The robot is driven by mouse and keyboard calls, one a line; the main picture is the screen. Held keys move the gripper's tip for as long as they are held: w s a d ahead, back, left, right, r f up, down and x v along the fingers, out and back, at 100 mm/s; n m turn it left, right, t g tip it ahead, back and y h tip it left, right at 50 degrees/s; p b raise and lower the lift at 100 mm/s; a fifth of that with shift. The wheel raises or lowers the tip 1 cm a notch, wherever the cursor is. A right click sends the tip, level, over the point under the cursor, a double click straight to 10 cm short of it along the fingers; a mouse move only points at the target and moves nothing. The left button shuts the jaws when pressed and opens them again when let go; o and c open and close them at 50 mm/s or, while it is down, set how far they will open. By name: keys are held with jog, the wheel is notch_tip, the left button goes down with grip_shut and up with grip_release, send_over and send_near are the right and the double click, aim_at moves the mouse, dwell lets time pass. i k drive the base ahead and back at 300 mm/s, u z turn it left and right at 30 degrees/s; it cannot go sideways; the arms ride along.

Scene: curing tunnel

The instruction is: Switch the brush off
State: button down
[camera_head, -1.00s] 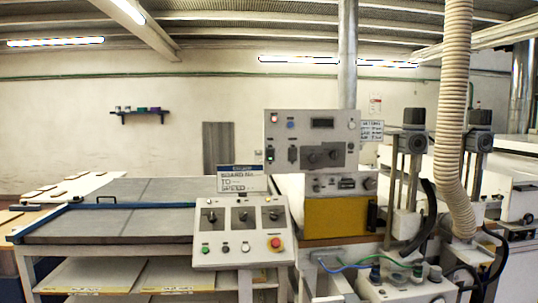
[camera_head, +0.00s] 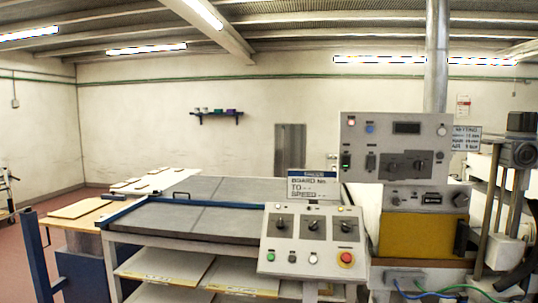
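No part is readably marked as the brush or its switch at this size. An upright grey control panel (camera_head: 380,145) stands right of centre. My gripper is not in view.
A flat grey conveyor bed (camera_head: 220,190) with a blue edge rail (camera_head: 155,203) runs left of the panels, with board shelves (camera_head: 165,263) beneath. A yellow machine housing (camera_head: 415,237) sits below the upright panel. Open red-brown floor (camera_head: 45,205) shows at far left.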

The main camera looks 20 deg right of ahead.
aim_at(345, 159)
jog(key=u, duration=0.25)
jog(key=i, duration=0.65)
jog(key=z, duration=0.55)
jog(key=i, duration=0.65)
jog(key=z, duration=0.65)
